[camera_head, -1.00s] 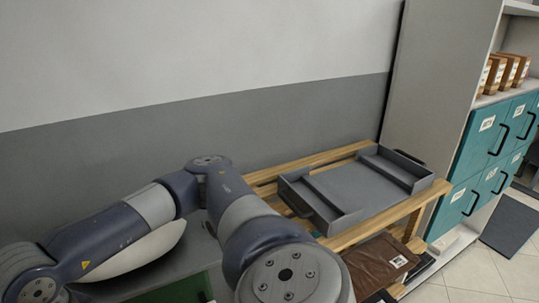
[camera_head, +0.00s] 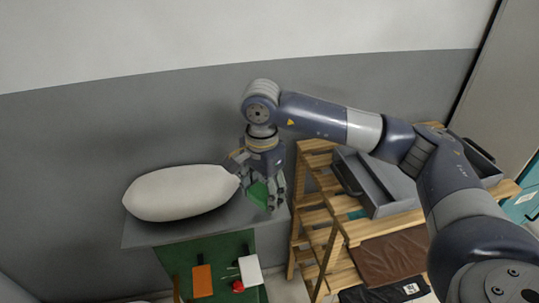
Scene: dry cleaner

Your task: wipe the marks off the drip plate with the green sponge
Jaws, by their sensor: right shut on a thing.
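My right gripper (camera_head: 262,192) is shut on the green sponge (camera_head: 259,191). It points down over the right end of a grey worktop (camera_head: 165,232), beside a white padded form (camera_head: 178,194). The fingers hide part of the sponge, and I cannot tell whether it touches the surface. I cannot make out a separate drip plate or any marks under the gripper. My left gripper is not in view.
A grey tray (camera_head: 377,207) sits on a slatted wooden rack (camera_head: 328,232) to the right, partly behind my right arm. A brown folded item (camera_head: 390,258) lies lower on it. A green cloth (camera_head: 212,250) with small tools hangs in front of the worktop.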

